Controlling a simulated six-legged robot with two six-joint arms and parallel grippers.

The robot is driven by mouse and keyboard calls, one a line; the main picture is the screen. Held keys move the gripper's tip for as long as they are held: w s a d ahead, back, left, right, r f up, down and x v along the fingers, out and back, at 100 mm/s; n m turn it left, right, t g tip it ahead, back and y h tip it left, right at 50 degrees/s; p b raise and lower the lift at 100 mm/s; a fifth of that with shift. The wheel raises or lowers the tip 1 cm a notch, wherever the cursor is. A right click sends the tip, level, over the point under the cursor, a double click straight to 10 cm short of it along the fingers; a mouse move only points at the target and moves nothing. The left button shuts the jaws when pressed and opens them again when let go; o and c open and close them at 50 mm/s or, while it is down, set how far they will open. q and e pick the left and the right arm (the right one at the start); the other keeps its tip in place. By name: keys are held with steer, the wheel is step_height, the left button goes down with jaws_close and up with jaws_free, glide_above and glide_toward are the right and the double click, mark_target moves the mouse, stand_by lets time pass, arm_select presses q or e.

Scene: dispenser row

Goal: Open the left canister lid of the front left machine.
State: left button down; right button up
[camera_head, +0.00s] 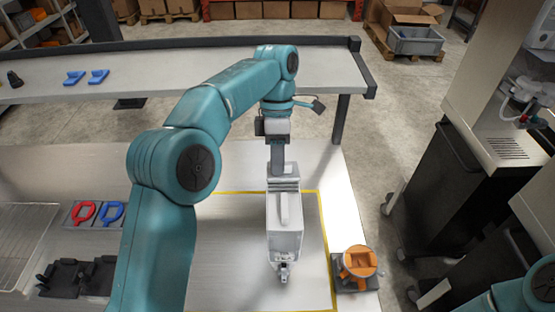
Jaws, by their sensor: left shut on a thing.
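A white canister (285,238) with a raised ridge on its face and a small metal nozzle at its lower end is over the yellow-outlined area of the table. My left gripper (280,172) comes down at its far end and is shut on it. The fingertips are partly hidden, so the exact place of the grip cannot be told. Part of a beige machine (477,85) with a dark front and a slotted tray shows at the right. No canister lid on that machine is in view. My right gripper is out of view; only part of my right arm shows at the lower right.
Red and blue ring tools (84,212) and black holders (62,275) lie left. A long bench (180,62) crosses behind. Floor separates the table and machine.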

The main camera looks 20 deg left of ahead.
arm_select(q)
steer(key=c, duration=1.2)
jaws_free()
steer(key=shift+o, duration=0.2)
